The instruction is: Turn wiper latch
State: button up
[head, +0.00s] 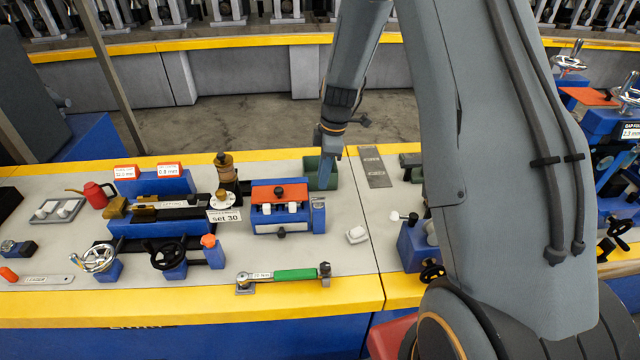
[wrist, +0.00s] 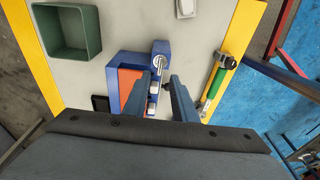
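The wiper unit is a blue block with an orange-red lid (head: 279,194) and white knobs on its front, standing on the bench; its lid also shows in the wrist view (wrist: 128,84). At its right end is a blue piece (head: 319,215), which I take for the wiper latch; in the wrist view it carries a silver, lever-like part (wrist: 158,62). My gripper (wrist: 167,77) is open and empty, its two fingers apart, pointing toward this end of the unit. Contact cannot be told. In the head view my gripper (head: 326,172) appears in front of the green bin, its tips unclear.
The green bin (head: 311,174) stands behind the unit. A green-handled wrench (head: 295,275) lies along the front edge. A small white block (head: 356,234) sits to the right. Handwheels (head: 168,257) and a black-barred blue fixture stand to the left. Bench around the white block is bare.

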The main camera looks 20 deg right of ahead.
aim_at(318, 198)
jog(key=f+b, duration=0.1)
jog(key=f, duration=0.1)
jog(key=f+b, duration=0.1)
jog(key=f, duration=0.1)
jog(key=a+f+b, duration=0.1)
jog(key=f, duration=0.2)
jog(key=shift+w+f, duration=0.1)
jog(key=shift+w, duration=0.05)
dwell(0.3)
grip_shut()
